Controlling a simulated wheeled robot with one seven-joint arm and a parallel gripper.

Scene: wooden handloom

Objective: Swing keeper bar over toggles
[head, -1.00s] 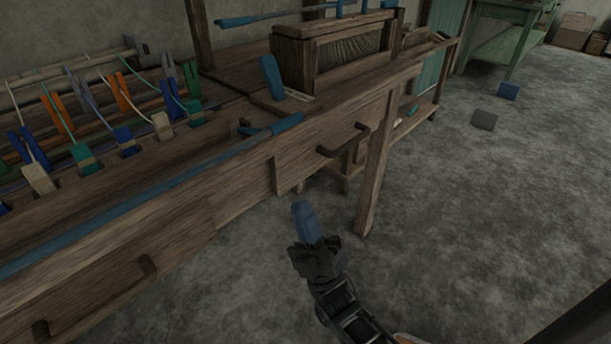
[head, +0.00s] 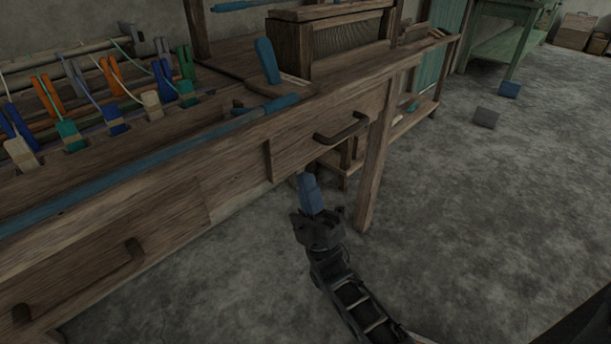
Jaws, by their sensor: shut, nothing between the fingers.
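The keeper bar (head: 135,170) is a long blue bar lying along the front top edge of the loom. Its thicker blue grip end (head: 281,103) is at the right. The toggles are several coloured upright pieces in slots behind the bar at the left, among them a green one (head: 70,135), a blue one (head: 115,118) and a cream one (head: 152,104). My gripper (head: 308,184) has blue fingers, shut and empty. It is in front of the loom's front face, below the drawer handle and apart from the bar.
A dark drawer handle (head: 342,132) sticks out of the loom's front just above my gripper. A loom leg (head: 376,160) stands to the right. A blue upright lever (head: 267,61) rises behind the bar's grip. The grey floor at right is mostly clear, with two small blocks (head: 486,118).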

